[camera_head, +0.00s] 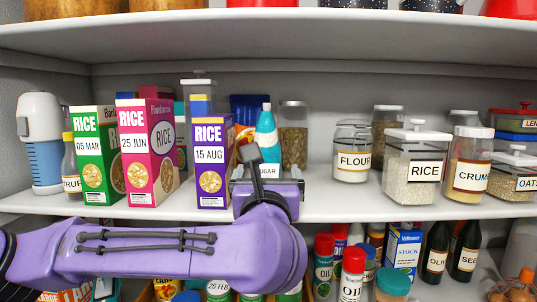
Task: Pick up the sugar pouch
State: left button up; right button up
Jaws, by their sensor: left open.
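A label with the letters "UGAR" (268,171) shows on the middle shelf, just beyond my left gripper. The item bearing it is mostly hidden by the gripper and arm, so I cannot tell its shape. My left gripper (268,178) is open at the shelf's front edge, in front of this label, with a dark finger rising at its left side. I cannot tell whether it touches the item. My right gripper is not in view.
A purple rice box (211,165) stands close left of the gripper, with pink (147,150) and green (98,155) boxes beyond. A teal bottle (267,133) and a tall jar (294,135) stand behind. The flour jar (352,150) is to the right, past bare shelf (325,200).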

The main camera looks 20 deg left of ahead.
pick_arm(q)
jog(key=p+x, duration=0.2)
jog(key=x, duration=0.1)
jog(key=p+x, duration=0.1)
jog(key=shift+w+a, duration=0.1)
jog(key=shift+a, duration=0.2)
jog(key=shift+w+f, duration=0.15)
jog(key=shift+w, duration=0.3)
jog(key=shift+s, duration=0.1)
jog(key=shift+c, duration=1.2)
jog(key=c, duration=0.9)
